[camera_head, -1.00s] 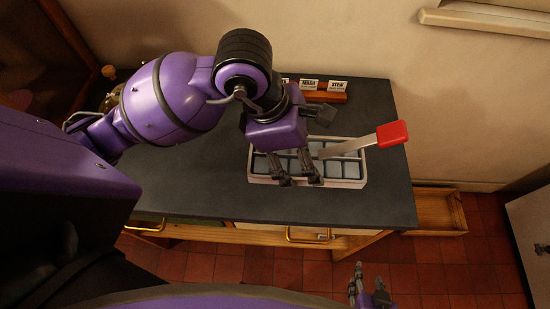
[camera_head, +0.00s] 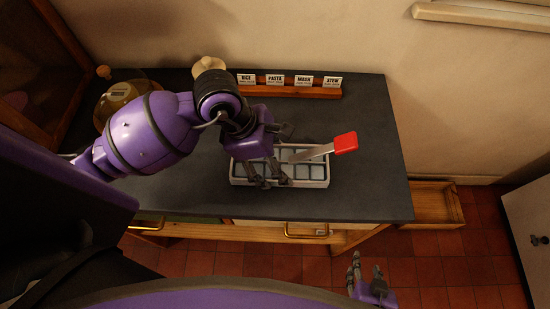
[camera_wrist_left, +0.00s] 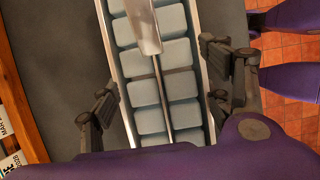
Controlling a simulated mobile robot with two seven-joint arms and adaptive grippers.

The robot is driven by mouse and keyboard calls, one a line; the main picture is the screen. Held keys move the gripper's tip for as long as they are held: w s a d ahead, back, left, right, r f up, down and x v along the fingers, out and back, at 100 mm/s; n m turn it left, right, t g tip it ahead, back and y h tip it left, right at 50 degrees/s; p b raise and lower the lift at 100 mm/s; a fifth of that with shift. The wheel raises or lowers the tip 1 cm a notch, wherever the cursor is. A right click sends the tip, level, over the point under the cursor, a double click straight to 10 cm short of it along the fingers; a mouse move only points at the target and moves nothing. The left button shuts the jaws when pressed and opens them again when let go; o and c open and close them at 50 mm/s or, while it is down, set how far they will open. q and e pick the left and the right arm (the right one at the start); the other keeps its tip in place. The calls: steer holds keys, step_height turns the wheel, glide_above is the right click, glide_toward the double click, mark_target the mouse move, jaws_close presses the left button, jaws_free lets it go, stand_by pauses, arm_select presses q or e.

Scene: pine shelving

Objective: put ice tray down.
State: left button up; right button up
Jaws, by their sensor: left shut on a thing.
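The ice tray (camera_head: 318,183) is a pale metal tray with grey-blue cubes in two rows, over the dark worktop in the head view. It fills the middle of the left wrist view (camera_wrist_left: 113,57). My left gripper (camera_head: 271,182) is shut on it from above, with a finger on each long side in the wrist view (camera_wrist_left: 158,100). The tray looks level, but I cannot tell whether its base touches the worktop. A flat metal lever with a red handle (camera_head: 345,143) slants up from the tray to the right. My right gripper (camera_head: 366,277) is empty, fingers apart, low in front of the cabinet.
The dark worktop (camera_head: 370,170) is clear right of the tray. A wooden rack (camera_head: 290,90) with labelled cards stands at the back. A glass-domed dish (camera_head: 120,92) and a cream round-topped object (camera_head: 208,65) are at the back left. An open drawer (camera_head: 432,207) juts out at right.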

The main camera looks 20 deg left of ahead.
arm_select(q)
steer(key=o, duration=1.7)
steer(key=v, duration=1.2)
